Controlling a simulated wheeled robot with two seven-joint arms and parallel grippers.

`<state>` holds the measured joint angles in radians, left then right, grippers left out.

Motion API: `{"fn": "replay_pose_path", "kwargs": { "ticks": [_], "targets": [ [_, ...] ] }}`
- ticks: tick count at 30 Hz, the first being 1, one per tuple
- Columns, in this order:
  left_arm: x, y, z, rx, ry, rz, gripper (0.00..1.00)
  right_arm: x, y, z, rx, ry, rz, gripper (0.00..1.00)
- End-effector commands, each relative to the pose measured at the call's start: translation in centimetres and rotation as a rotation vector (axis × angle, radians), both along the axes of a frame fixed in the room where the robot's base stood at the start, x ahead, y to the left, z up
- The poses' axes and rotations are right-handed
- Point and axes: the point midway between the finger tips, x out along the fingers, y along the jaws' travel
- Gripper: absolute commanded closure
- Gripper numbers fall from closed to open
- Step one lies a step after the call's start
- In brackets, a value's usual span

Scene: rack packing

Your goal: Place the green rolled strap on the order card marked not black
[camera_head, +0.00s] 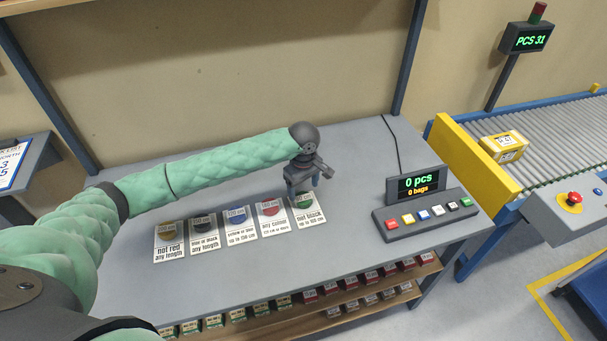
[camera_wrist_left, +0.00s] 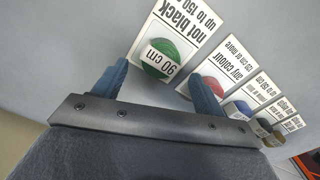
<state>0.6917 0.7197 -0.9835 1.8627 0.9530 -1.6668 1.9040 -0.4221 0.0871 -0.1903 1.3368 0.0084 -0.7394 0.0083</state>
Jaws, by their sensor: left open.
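The green rolled strap (camera_head: 304,203) lies on the order card marked not black (camera_head: 310,218), the rightmost in a row of cards. In the left wrist view the green strap (camera_wrist_left: 154,66) bears a 90 cm label and rests on the not black card (camera_wrist_left: 190,22). My left gripper (camera_head: 303,188) is open and empty just above this card. In the wrist view its fingertips (camera_wrist_left: 160,76) are apart, with the strap just beyond the gap between them. My right gripper is not in view.
Beside it, a red strap (camera_head: 269,209) lies on the any colour card. Blue, dark and yellow straps lie on the other cards to the left. A button panel (camera_head: 428,215) with a display stands at right. The table behind the cards is clear. A shelf of small boxes runs below.

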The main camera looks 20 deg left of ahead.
Motion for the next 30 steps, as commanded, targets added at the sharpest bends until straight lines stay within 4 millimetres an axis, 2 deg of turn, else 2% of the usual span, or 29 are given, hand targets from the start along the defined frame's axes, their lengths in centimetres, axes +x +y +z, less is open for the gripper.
{"fn": "replay_pose_path", "kwargs": {
  "ticks": [6,13,19,30],
  "targets": [
    [0.0,-0.1,3.9,-0.002,-0.003,-0.001,0.29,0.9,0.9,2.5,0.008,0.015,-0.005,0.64],
    [0.0,0.0,7.0,-0.002,-0.001,0.0,0.29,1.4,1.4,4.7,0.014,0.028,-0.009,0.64],
    [0.0,0.0,7.9,-0.001,0.001,0.0,0.29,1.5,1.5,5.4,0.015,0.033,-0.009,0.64],
    [0.0,0.0,7.9,-0.001,0.001,0.0,0.29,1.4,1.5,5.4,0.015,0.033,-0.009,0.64]
  ]
}}
